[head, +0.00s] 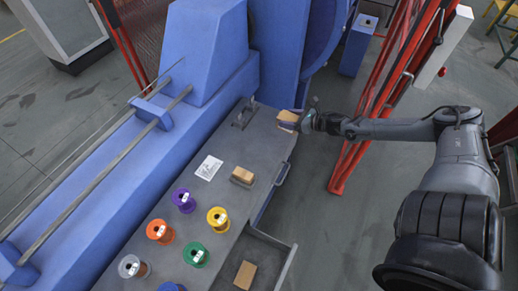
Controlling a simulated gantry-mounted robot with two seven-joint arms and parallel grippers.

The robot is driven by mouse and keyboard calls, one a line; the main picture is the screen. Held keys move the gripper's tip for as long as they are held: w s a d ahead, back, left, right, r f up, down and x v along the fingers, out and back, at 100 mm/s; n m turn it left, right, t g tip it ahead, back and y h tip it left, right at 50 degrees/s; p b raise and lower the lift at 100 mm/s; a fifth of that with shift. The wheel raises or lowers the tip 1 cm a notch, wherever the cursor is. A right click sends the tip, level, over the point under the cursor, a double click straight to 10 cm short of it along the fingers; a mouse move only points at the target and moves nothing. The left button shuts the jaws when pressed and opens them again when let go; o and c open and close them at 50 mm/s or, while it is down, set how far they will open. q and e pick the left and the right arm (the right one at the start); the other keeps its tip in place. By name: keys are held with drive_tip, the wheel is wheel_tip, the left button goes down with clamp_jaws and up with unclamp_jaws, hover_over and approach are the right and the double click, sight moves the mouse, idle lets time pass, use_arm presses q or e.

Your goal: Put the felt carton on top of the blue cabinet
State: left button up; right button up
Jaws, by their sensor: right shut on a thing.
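A small tan carton (287,117) is at the far right edge of the grey bench top. My right gripper (299,121) reaches it from the right and is shut on it. I cannot read a label on it, but I take it as the felt carton. Whether it touches the bench top is hard to tell. The blue cabinet (356,52) stands on the floor beyond, at the top right, with a small pale and dark item on its top. My left gripper is not in view.
The grey bench (225,145) carries several coloured spools, a white sheet (208,167) and another tan carton (242,176). A tan carton (245,275) lies in the open drawer. Red frame posts (372,110) stand right of the held carton. The big blue machine lies left.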

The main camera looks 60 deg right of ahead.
drive_tip(key=shift+s+d+r+n+y, duration=0.2)
drive_tip(key=shift+s+d, duration=0.15)
drive_tip(key=shift+d, duration=0.15)
drive_tip(key=shift+s+d+r+n+y, duration=0.1)
drive_tip(key=shift+s+d+r, duration=0.15)
drive_tip(key=shift+d, duration=0.2)
drive_tip(key=shift+d+f, duration=0.1)
drive_tip(key=shift+d, duration=0.05)
drive_tip(key=b, duration=0.9)
hover_over(266, 137)
drive_tip(key=s, duration=0.2)
wheel_tip(266, 137, down, 6)
drive_tip(key=shift+b+x, duration=0.6)
drive_tip(key=shift+x, duration=0.3)
drive_tip(key=shift+f+b, duration=0.95)
drive_tip(key=shift+f, duration=0.95)
drive_tip(key=shift+d+f, duration=0.1)
drive_tip(key=o, duration=1.1)
